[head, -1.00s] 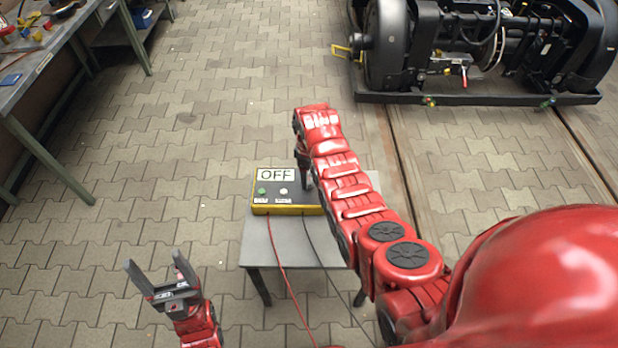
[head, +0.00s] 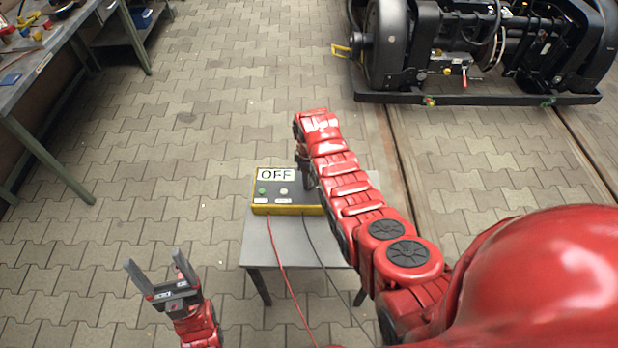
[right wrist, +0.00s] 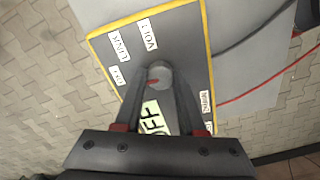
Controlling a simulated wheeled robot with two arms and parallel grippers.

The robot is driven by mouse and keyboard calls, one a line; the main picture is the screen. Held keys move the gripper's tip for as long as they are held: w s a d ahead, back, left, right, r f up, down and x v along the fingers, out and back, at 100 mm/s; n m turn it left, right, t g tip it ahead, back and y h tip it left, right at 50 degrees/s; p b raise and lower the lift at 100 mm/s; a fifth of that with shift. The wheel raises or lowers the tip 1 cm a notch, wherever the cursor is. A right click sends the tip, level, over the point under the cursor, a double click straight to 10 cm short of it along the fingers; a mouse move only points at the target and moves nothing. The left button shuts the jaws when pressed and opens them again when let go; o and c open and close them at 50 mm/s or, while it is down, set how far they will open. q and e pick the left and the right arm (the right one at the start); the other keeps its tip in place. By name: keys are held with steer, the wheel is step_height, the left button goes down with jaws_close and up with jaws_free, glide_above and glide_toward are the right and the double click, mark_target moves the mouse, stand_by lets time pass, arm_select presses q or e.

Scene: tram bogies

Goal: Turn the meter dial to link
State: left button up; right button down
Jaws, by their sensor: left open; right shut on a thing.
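The meter (head: 262,208) is a dark box with a yellow rim, on a small grey table, its display reading OFF. In the right wrist view its dial (right wrist: 160,72) is a round grey knob with a red mark on its lower left side. Labels VOLT (right wrist: 147,35), LINK (right wrist: 118,46) and a smaller one, apparently OFF (right wrist: 117,75), lie around it. My right gripper (right wrist: 158,80) is shut on the dial, a finger on either side. In the head view my right arm hides the dial. My left gripper (head: 153,262) is open and empty, left of the table.
The grey table (head: 262,250) has bare room in front of the meter. A red cable (head: 278,255) and a black cable (head: 318,255) run from the meter toward me. A workbench (head: 60,60) stands at the left, a black bogie (head: 480,60) at the back right.

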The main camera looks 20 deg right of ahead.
steer(key=shift+m, duration=0.3)
steer(key=m+b, duration=0.1)
steer(key=m, duration=0.2)
steer(key=shift+f+b, duration=0.15)
steer(key=shift+b, duration=0.15)
steer(key=shift+m+b, duration=0.65)
steer(key=shift+m, duration=1.85)
steer(key=c, duration=0.5)
jaws_free()
steer(key=shift+r, duration=0.2)
